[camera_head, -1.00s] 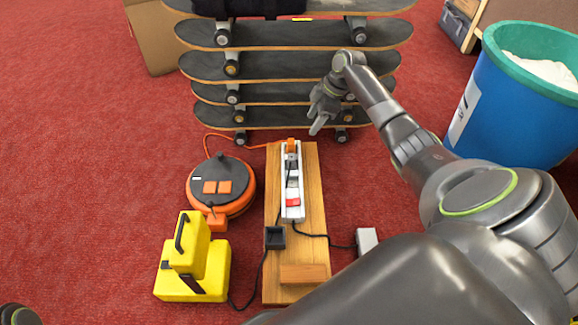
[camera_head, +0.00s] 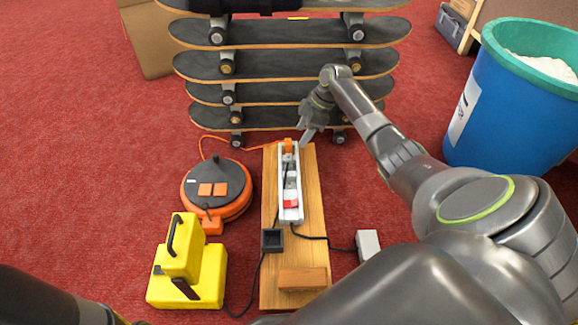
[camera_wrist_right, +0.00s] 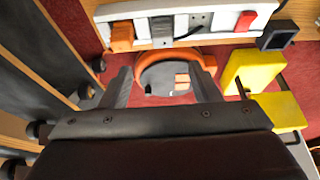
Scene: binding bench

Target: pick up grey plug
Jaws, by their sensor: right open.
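The grey plug (camera_wrist_right: 160,28) sits in a white power strip (camera_wrist_right: 184,25) in the right wrist view, between an orange plug (camera_wrist_right: 122,36) and a black cord's plug. In the head view the strip (camera_head: 281,195) lies on a wooden board, the orange plug (camera_head: 288,146) at its far end and the grey plug (camera_head: 290,160) just nearer. My right gripper (camera_head: 305,138) is above and beside the strip's far end. In the wrist view the right gripper (camera_wrist_right: 163,82) is open and empty, its fingers apart, pointing toward the strip. My left gripper is out of frame.
The wooden board (camera_head: 313,245) carries a black square holder (camera_head: 272,240) and a wooden block. An orange cable reel (camera_head: 217,188) and yellow case (camera_head: 210,280) stand left. Stacked skateboards (camera_head: 290,66) rise behind, a blue bin (camera_head: 515,105) at right.

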